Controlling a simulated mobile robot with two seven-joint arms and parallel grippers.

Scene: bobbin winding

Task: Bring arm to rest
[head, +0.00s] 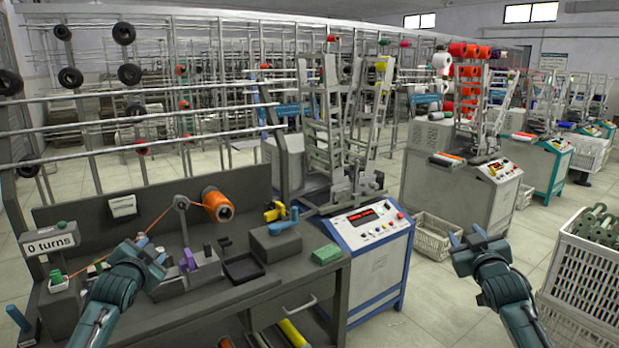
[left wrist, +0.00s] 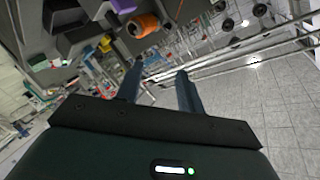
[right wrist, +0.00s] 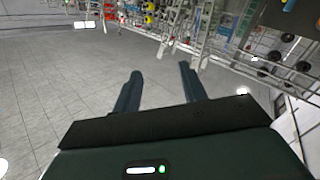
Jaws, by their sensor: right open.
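My right gripper (head: 478,242) is held up in the air at the right, over the floor, clear of the bench. In the right wrist view its two fingers (right wrist: 160,82) are apart with nothing between them. My left gripper (head: 146,256) is over the left part of the dark bench (head: 285,293). In the left wrist view its fingers (left wrist: 160,82) are apart and empty. An orange thread spool (head: 217,204) lies at the back of the bench. Orange thread runs from it leftwards, partly hidden behind my left gripper, towards a small green piece (head: 56,277).
A counter reading "0 turns" (head: 51,243) stands at the bench's left. A purple piece (head: 188,260), a black tray (head: 243,268), a grey box with a blue handle (head: 276,243) and a green block (head: 326,254) are on the bench. A white crate (head: 585,275) stands at right.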

